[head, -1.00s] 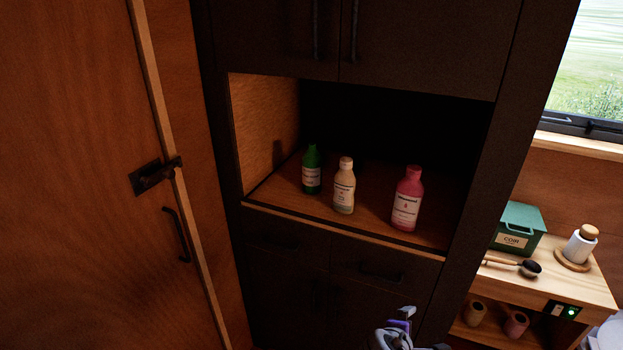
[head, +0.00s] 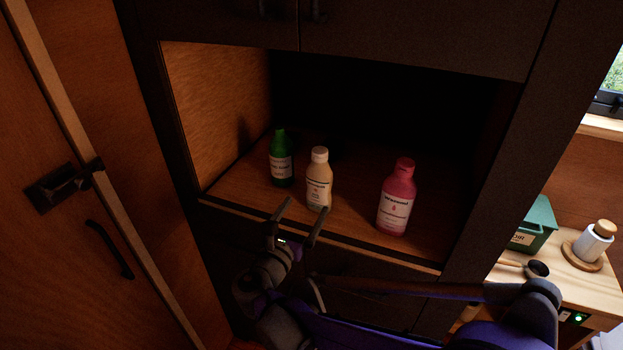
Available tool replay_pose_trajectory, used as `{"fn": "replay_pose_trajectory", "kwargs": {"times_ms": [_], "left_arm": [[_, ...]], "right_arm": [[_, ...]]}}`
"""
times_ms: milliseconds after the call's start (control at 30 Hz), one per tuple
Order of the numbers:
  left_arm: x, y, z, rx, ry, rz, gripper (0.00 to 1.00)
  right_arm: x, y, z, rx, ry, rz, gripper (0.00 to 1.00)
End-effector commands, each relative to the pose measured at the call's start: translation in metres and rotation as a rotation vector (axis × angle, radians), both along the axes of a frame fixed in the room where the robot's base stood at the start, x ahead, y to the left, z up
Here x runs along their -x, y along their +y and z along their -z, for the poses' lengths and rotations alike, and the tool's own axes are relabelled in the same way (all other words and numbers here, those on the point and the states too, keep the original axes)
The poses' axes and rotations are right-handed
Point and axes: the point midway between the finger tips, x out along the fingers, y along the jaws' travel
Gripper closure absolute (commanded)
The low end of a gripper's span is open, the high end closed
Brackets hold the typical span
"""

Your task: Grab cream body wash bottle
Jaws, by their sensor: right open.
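The cream body wash bottle (head: 319,180) stands upright on the shelf of the open cabinet niche, between a green bottle (head: 281,160) and a pink bottle (head: 397,200). It has a pale cap and a printed label. My right gripper (head: 302,208) is open in front of the shelf's front edge, with its two fingers pointing up toward the cream bottle. The right fingertip overlaps the bottle's lower edge in the picture; I cannot tell whether they touch. Nothing is between the fingers. My left gripper is not in view.
The wooden shelf (head: 245,188) has a raised front edge. Dark cabinet doors (head: 420,30) close off the space above. A wooden door with a handle (head: 110,250) is at the left. A green box (head: 537,225) and a white jar (head: 594,240) stand on a side counter at the right.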

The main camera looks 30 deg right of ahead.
Motion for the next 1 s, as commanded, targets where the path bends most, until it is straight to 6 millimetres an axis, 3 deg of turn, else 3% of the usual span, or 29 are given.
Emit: {"fn": "replay_pose_trajectory", "kwargs": {"times_ms": [200,433,700,1000], "left_arm": [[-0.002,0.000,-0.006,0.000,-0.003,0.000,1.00],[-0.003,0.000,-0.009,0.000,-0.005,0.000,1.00],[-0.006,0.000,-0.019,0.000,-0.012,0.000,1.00],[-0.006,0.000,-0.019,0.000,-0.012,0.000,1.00]], "right_arm": [[-0.023,-0.029,-0.001,0.000,-0.001,0.006,0.00],[-0.034,-0.042,-0.001,-0.001,-0.002,0.003,0.00],[-0.058,-0.073,0.000,-0.002,-0.002,0.004,0.00],[-0.063,-0.077,0.002,-0.003,-0.001,0.001,0.00]]}}
